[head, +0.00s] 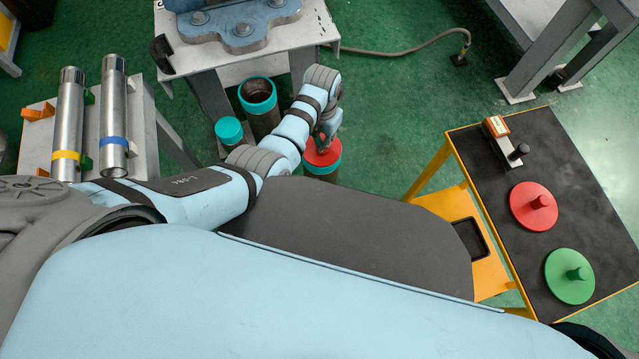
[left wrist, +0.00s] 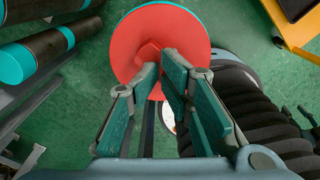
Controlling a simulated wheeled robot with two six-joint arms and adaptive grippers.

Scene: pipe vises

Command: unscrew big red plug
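A red plug (head: 322,152) sits on top of a teal-rimmed pipe on the floor stand, partly hidden by my left gripper (head: 326,132). In the left wrist view the red plug (left wrist: 190,35) is a round disc with a raised handle (left wrist: 148,50) at its middle. The fingertips of my left gripper (left wrist: 163,65) are close together at the handle, one on either side. I cannot tell whether they press on it. Another red disc with a knob (head: 533,206) lies on the black-topped table. My right gripper is not in view.
An open teal-rimmed pipe (head: 258,95) and a teal-capped pipe (head: 229,130) stand beside the red plug. The black-topped table (head: 590,200) at the right also holds a green disc (head: 569,276). Metal cylinders (head: 113,115) lie on a stand at the left.

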